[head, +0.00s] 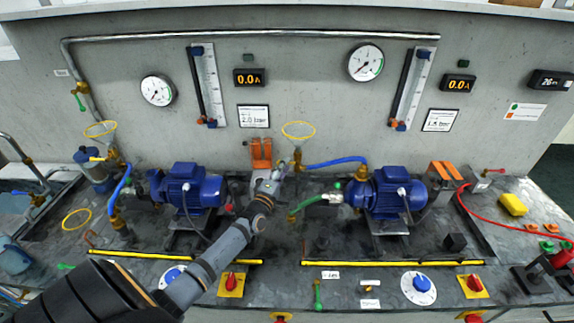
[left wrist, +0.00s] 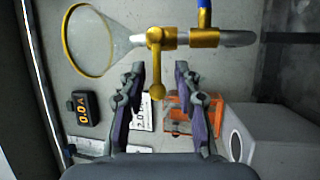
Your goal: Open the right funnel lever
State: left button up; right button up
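The right funnel (head: 299,131) has a yellow rim and stands behind the benchtop, near the middle of the head view. It also shows at upper left in the left wrist view (left wrist: 98,42). Its brass lever (left wrist: 156,72) ends in a ball and points crosswise to the brass valve and pipe (left wrist: 205,38). My left gripper (head: 280,172) is just below the funnel. In the left wrist view its fingers (left wrist: 158,75) are open, one on each side of the lever's ball end, with gaps visible. How deep the lever sits between them I cannot tell. My right gripper is not in view.
Blue pumps (head: 188,187) (head: 388,192) stand on both sides of my left gripper. A blue hose (head: 336,162) joins the funnel valve. An orange-and-clear part (left wrist: 180,110) is behind the fingers. A green-handled valve (head: 308,204) is close right of my wrist.

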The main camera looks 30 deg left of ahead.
pick_arm(q)
jog(key=shift+x, duration=0.9)
jog(key=shift+w+r, duration=0.2)
jog(key=shift+c, duration=0.2)
jog(key=c, duration=0.5)
grip_shut()
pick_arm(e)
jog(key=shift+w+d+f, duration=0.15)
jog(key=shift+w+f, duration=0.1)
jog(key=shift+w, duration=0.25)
